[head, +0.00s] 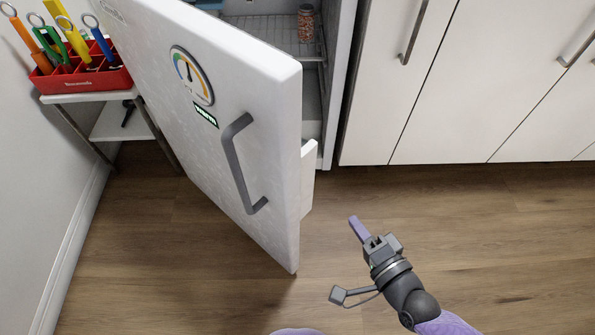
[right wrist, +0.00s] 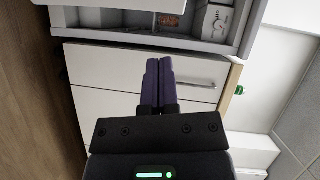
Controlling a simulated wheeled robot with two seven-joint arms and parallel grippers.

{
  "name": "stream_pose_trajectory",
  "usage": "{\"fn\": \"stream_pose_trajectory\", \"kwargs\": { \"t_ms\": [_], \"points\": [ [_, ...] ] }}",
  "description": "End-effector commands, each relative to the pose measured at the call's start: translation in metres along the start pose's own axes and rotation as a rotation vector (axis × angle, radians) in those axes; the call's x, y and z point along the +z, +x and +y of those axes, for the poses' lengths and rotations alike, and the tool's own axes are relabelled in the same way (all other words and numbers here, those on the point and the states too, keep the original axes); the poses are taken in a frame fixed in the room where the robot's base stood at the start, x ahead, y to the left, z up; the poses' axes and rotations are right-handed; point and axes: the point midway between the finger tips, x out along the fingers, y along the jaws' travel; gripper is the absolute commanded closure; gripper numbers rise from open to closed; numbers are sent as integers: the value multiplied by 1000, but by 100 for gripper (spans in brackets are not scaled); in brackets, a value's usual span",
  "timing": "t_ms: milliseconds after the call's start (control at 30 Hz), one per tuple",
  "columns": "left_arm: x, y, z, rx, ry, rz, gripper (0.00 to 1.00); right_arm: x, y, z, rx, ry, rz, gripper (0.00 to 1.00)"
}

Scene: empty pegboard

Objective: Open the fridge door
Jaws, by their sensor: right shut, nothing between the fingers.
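The white fridge door (head: 240,80) stands wide open in the head view, swung out toward me and the left. Its grey handle (head: 240,165) is on the outer face, and nothing holds it. The fridge interior (head: 270,32) shows behind the door, with a wire shelf and a jar (head: 305,22) on it. My right gripper (head: 355,222) is to the right of the door's free edge, apart from it, over the floor. In the right wrist view its purple fingers (right wrist: 159,75) are together with nothing between them. My left gripper is not in view.
A red caddy (head: 85,82) with several coloured tools sits on a small side table (head: 75,98) at the left, beside the door. White cabinets (head: 460,80) with grey handles line the right. The wooden floor (head: 480,230) in front of them is clear.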

Motion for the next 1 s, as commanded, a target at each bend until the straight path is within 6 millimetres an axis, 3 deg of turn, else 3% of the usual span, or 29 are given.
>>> {"fn": "stream_pose_trajectory", "kwargs": {
  "t_ms": [33,133,267,633,800,1000],
  "points": [
    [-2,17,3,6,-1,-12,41,4,5,-1,-56,90,-8,100],
    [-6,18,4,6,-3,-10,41,4,11,-21,-119,188,-11,100],
    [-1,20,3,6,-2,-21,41,4,29,-27,-126,195,-8,100],
    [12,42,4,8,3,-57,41,4,109,-35,-123,192,-8,100],
    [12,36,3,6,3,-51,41,29,97,-42,-121,192,-9,100],
    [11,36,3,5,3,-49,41,40,93,-43,-120,188,-9,100]
  ]
}}
